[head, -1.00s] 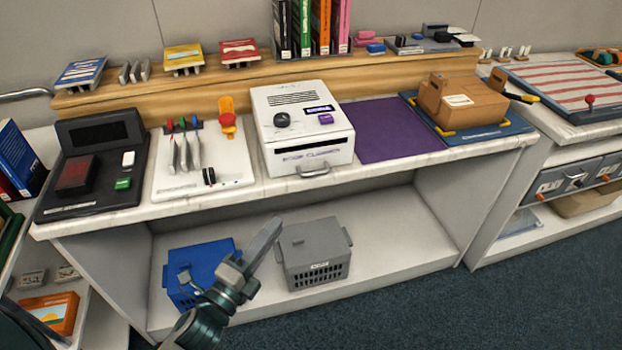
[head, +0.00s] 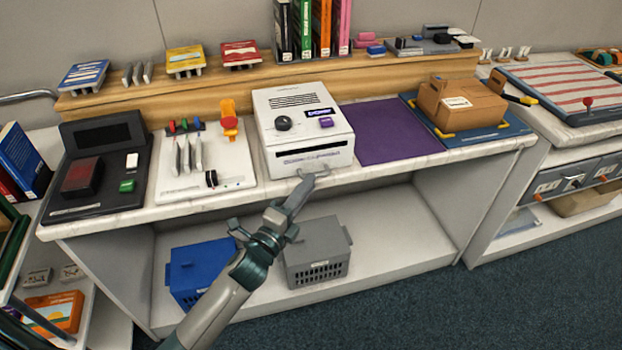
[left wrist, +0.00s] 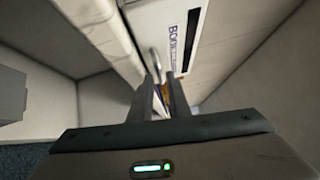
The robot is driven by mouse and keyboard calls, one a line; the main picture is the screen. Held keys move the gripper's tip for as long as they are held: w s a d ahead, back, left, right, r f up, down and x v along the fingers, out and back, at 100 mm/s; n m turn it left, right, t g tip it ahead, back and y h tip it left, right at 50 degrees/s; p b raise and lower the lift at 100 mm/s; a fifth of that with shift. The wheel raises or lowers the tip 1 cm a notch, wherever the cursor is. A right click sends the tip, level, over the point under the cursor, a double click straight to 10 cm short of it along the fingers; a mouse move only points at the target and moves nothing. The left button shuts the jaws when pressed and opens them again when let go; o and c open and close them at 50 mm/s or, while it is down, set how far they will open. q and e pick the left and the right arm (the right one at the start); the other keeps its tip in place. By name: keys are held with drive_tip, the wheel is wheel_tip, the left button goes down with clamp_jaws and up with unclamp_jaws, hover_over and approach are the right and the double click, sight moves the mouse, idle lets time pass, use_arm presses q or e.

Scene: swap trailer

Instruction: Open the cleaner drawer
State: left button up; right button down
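The book cleaner (head: 290,110) is a white box with a dark knob and a purple button, standing on the counter. A dark slot runs across its front, with a grey drawer handle (head: 322,166) low on the front. My left gripper (head: 305,183) is at the counter's front edge, just at that handle and partly covering it. In the left wrist view, the gripper's two fingers (left wrist: 164,90) are apart, and the handle (left wrist: 155,62) shows by their tips. I cannot tell whether they touch it. The drawer looks shut. My right gripper is not in view.
A tool board (head: 200,165) and a black device (head: 95,170) stand left of the cleaner. A purple mat (head: 392,132) and a cardboard box (head: 460,105) are on its right. Blue (head: 195,270) and grey (head: 315,255) baskets sit on the shelf below my gripper.

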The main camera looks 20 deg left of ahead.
use_arm(q)
drive_tip(key=x, duration=0.2)
drive_tip(key=shift+w+d, duration=0.1)
drive_tip(key=shift+w, duration=0.2)
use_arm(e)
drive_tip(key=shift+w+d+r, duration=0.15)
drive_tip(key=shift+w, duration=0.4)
use_arm(q)
drive_tip(key=c, duration=0.3)
clamp_jaws()
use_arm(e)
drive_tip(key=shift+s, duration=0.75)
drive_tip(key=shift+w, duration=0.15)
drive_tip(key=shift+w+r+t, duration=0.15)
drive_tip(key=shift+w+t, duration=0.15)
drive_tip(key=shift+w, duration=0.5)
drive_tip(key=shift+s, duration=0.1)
